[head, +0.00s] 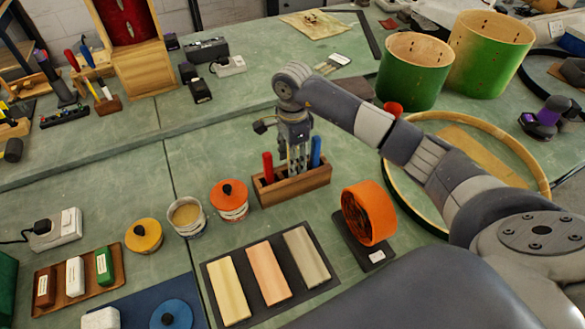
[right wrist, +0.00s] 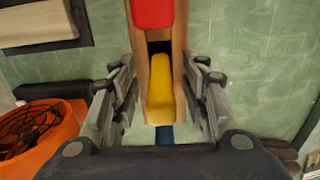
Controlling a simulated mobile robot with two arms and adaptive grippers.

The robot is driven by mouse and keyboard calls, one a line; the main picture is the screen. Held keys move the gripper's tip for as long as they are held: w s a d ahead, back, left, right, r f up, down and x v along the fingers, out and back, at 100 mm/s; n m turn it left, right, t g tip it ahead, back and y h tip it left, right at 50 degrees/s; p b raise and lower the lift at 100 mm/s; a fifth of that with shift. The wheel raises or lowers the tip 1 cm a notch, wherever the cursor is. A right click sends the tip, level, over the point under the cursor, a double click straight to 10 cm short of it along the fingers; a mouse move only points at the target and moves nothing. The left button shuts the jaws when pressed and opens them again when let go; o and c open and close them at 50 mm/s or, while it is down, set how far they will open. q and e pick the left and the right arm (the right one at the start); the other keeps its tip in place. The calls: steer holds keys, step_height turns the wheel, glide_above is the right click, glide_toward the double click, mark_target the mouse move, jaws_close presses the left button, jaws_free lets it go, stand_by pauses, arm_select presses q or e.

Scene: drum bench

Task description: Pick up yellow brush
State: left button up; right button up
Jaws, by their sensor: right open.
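The yellow brush (right wrist: 165,92) shows in the right wrist view as a yellow handle in a slot of the wooden holder (right wrist: 141,70). A red handle (right wrist: 152,12) and a blue handle (right wrist: 165,134) sit on either side of it in the same holder. My right gripper (right wrist: 162,72) is open, with one finger on each side of the yellow handle. In the head view my right gripper (head: 297,160) points down over the wooden holder (head: 292,188) between the red handle (head: 267,167) and the blue handle (head: 316,152). It hides the yellow handle there. My left gripper is not in view.
An orange roll (head: 369,213) stands on a dark base right of the holder. A jar with an orange lid (head: 229,194) is close on the left. A dark tray with wooden blocks (head: 268,273) lies in front. A large drum hoop (head: 530,170) lies under my right arm.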

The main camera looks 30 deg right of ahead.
steer(key=shift+f, duration=0.85)
steer(key=c, duration=0.9)
steer(key=shift+r, duration=0.1)
